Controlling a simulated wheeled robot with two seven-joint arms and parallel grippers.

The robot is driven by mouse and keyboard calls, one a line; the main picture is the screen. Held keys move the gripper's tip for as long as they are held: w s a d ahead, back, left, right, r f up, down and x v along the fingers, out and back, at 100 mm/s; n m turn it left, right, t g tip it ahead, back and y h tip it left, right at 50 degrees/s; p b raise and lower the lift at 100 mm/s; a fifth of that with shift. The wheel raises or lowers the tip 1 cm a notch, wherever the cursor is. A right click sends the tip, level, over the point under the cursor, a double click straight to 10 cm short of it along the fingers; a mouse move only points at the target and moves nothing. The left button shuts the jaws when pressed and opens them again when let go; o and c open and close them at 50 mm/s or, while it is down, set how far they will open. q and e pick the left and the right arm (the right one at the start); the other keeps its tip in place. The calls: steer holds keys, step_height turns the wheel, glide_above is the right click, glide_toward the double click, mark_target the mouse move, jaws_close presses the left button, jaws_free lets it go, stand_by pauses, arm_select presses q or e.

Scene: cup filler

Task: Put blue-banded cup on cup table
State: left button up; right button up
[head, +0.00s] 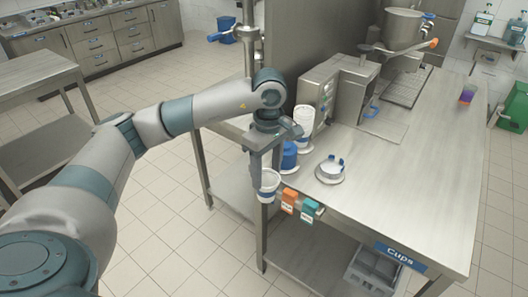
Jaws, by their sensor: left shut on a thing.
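My left gripper (266,168) points down at the left edge of the steel cup table (425,150), which carries a blue "Cups" label on its front edge. The gripper is shut on a white cup (267,187), the task's cup as far as I can tell. Its band is too small or hidden to make out. The cup is roughly upright and overlaps the table's left corner in the picture; I cannot tell whether it touches the table. My right gripper is not in view.
A blue container (289,158) and a white one (305,122) stand close behind the gripper. A white round item with blue clips (331,170) lies to the right. Orange and teal boxes (289,200) hang at the table edge.

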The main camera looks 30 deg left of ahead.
arm_select(q)
steer(key=s+d+f+m, duration=0.5)
steer(key=s+f+m, duration=0.2)
steer(key=f+m, duration=0.1)
steer(key=s+d+f+m, duration=0.5)
steer(key=s+f+m, duration=0.2)
steer(key=f+m, duration=0.1)
steer(key=shift+d, duration=0.3)
steer(key=shift+w+d, duration=0.1)
steer(key=shift+w, duration=0.05)
